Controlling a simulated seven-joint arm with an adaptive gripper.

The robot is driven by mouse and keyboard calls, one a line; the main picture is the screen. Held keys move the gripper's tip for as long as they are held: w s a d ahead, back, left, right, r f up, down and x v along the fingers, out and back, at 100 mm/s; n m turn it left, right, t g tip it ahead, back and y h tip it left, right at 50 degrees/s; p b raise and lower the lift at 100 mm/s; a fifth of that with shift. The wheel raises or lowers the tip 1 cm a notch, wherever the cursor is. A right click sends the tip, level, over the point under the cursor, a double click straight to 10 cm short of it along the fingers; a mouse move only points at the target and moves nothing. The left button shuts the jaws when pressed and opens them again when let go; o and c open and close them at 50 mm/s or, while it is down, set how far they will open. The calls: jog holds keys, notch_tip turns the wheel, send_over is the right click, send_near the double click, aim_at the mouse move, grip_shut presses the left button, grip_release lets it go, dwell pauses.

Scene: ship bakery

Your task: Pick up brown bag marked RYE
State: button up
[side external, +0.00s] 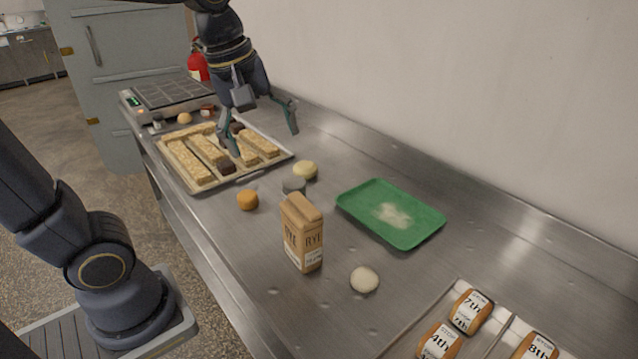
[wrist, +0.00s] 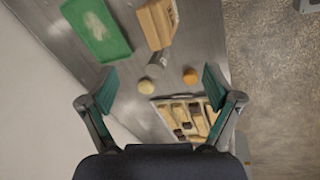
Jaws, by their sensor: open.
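The brown bag marked RYE (side external: 302,236) stands upright on the steel counter in the side view, with its folded top up and dark lettering on its faces. In the wrist view the bag (wrist: 156,24) is at the top middle, beyond my fingertips. My gripper (side external: 262,130) is open and empty, raised over the tray of loaves, behind and to the left of the bag. In the wrist view my gripper's two fingers (wrist: 160,90) are spread wide with nothing between them held.
Near the bag are an orange ball (side external: 247,199), a grey cylinder (side external: 293,186), a pale dough ball (side external: 305,170) and a white dough ball (side external: 364,280). A green tray (side external: 352,208) lies right. A loaf tray (side external: 284,157) and scale (side external: 143,113) stand behind. Labelled loaves (side external: 470,311) sit front right.

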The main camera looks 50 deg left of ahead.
aim_at(299, 206)
jog(key=w+f+n+g, duration=0.2)
jog(key=w+f+n, duration=0.15)
jog(key=w, duration=0.25)
jog(key=shift+m+g, duration=0.25)
jog(key=shift+g, duration=0.25)
jog(key=f, duration=1.4)
jog(key=shift+w+a, duration=0.4)
jog(key=shift+w+a+f, duration=0.1)
jog(key=shift+w+f, duration=0.05)
jog(key=shift+f, duration=1.2)
jog(key=shift+w+f, duration=0.15)
jog(key=shift+f, duration=1.2)
jog(key=shift+c, duration=0.3)
grip_shut()
